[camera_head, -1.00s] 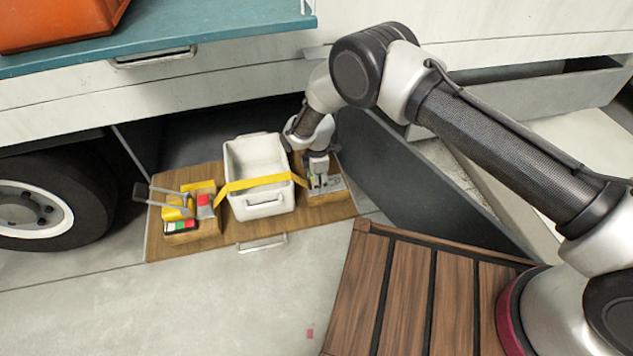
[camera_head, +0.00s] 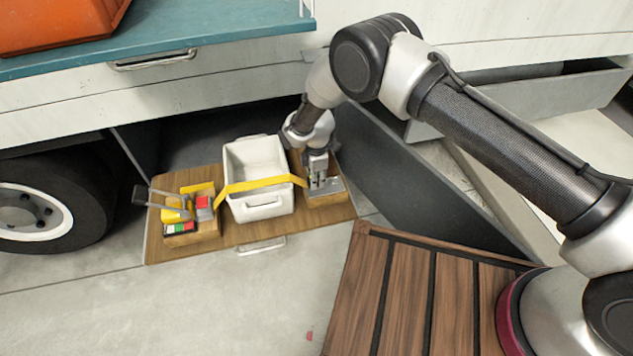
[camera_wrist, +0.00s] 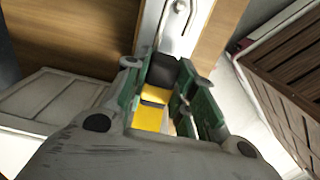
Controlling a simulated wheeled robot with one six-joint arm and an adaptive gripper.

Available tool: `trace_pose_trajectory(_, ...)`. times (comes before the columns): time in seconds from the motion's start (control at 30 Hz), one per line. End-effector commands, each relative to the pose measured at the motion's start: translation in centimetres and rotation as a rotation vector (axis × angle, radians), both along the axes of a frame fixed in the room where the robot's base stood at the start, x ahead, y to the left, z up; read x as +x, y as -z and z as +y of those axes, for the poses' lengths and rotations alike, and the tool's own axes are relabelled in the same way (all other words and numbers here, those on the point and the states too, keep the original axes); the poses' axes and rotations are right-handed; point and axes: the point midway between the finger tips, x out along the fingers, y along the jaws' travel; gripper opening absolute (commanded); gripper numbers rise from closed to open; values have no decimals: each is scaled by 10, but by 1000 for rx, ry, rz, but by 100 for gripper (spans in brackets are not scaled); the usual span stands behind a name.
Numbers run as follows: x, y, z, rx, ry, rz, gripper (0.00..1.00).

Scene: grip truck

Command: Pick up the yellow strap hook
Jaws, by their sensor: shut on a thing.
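A yellow strap (camera_head: 250,184) runs across the front of a white bin (camera_head: 258,160), and its right end reaches the wooden block (camera_head: 335,198) below my gripper (camera_head: 322,184). In the wrist view my gripper (camera_wrist: 168,85) has its green-padded fingers closed around the strap hook, with a yellow part (camera_wrist: 150,114) and a black part showing between them. The fingers point down at the block and hide most of the hook in the head view.
The bin stands on a wooden drawer board (camera_head: 240,236). A yellow and red ratchet (camera_head: 180,212) sits on its left. A dark panel (camera_head: 400,165) stands close to the right of my gripper, and a slatted wooden deck (camera_head: 400,290) lies in front.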

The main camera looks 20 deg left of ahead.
Motion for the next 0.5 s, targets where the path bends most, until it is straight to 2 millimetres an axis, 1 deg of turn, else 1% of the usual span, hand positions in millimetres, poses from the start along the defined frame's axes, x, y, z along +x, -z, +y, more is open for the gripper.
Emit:
trace_pose_trajectory(0.1,1,-19,1,2,0,-1,0)
trace_pose_trajectory(0.17,-9,-18,-7,-4,-1,2,0)
trace_pose_trajectory(0.27,-26,-18,-22,-4,-2,2,0)
trace_pose_trajectory(0.5,-82,-18,-69,-4,-3,2,0)
